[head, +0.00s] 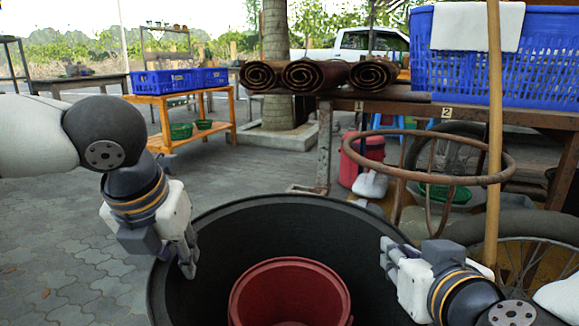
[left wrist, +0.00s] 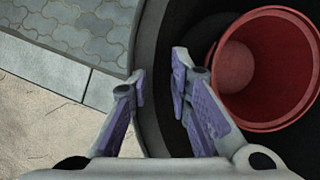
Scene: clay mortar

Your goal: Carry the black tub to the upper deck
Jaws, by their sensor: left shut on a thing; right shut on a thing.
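The black tub (head: 255,232) is in front of me at the bottom centre of the head view, its lower part cut off. A red bucket (head: 290,290) stands inside it. My left gripper (head: 187,265) is shut on the tub's left rim; in the left wrist view its fingers (left wrist: 158,88) straddle the dark rim, with the red bucket (left wrist: 270,70) to the right. My right gripper (head: 387,255) is shut on the tub's right rim. I cannot tell whether the tub is off the ground. Which surface is the upper deck is not marked.
A rusty bench (head: 400,107) at right bears brown rolls (head: 320,75) and a blue crate (head: 540,60). A rusty ring stand (head: 435,178), a wooden pole (head: 494,130) and a wheel (head: 530,260) stand near my right arm. Paving (head: 60,240) at left is clear.

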